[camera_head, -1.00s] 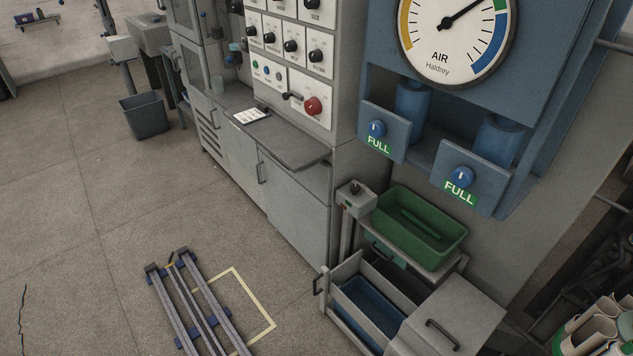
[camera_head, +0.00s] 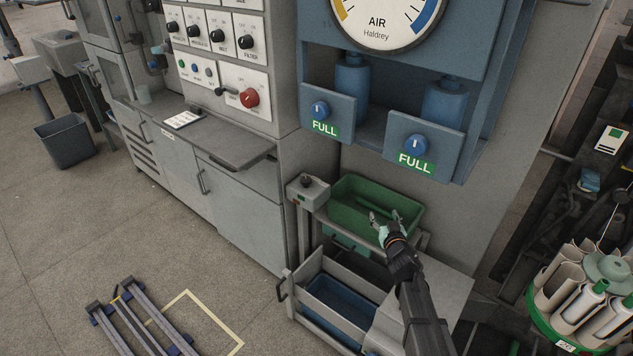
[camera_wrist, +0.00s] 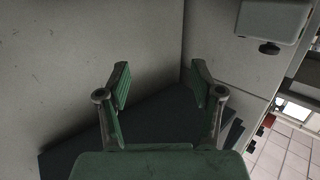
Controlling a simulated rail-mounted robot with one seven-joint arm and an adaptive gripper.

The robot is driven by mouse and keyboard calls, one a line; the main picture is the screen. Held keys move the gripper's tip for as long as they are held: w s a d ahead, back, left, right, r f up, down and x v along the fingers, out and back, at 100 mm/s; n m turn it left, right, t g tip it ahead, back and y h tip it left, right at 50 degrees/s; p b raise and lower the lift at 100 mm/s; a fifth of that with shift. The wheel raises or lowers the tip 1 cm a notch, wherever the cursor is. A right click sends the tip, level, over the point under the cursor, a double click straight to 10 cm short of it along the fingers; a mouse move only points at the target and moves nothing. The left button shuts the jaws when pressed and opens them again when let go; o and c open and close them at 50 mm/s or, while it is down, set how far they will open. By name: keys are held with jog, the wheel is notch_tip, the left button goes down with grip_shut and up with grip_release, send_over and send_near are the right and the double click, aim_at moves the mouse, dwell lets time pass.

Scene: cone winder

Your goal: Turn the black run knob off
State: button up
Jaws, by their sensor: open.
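A small grey box (camera_head: 308,191) with a black knob (camera_head: 306,181) on top stands on a post left of the green bin. I cannot read a run label on it. Several more black knobs, such as one (camera_head: 245,42), sit on the tall cabinet's panel. My gripper (camera_head: 385,218) is open and empty. In the head view it appears in front of the green bin, right of and below the grey box. In the wrist view its green-padded fingers (camera_wrist: 160,88) are apart, and a black knob (camera_wrist: 269,47) on a grey box shows at upper right, clear of them.
The green bin (camera_head: 349,217) stands above an open drawer with a blue bin (camera_head: 340,312). Blue air units with FULL labels (camera_head: 415,163) hang above. A red knob (camera_head: 249,97) is on the cabinet. A round green carrier with cones (camera_head: 560,323) stands at right.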

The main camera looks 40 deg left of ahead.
aim_at(308, 182)
jog(key=s+a+r+n+g+y, duration=0.1)
jog(key=s+a+n+g+y, duration=0.15)
jog(key=s+a, duration=0.35)
jog(key=s+a+r+n+g+y, duration=0.2)
jog(key=s+a+g+y, duration=0.15)
jog(key=a, duration=0.55)
jog(key=shift+t, duration=0.5)
jog(key=x, duration=0.8)
jog(key=p+x, duration=0.1)
jog(key=x, duration=0.8)
jog(key=shift+w+d+f+p, duration=0.1)
jog(key=shift+f+p, duration=0.15)
jog(key=shift+p, duration=0.05)
jog(key=c, duration=1.1)
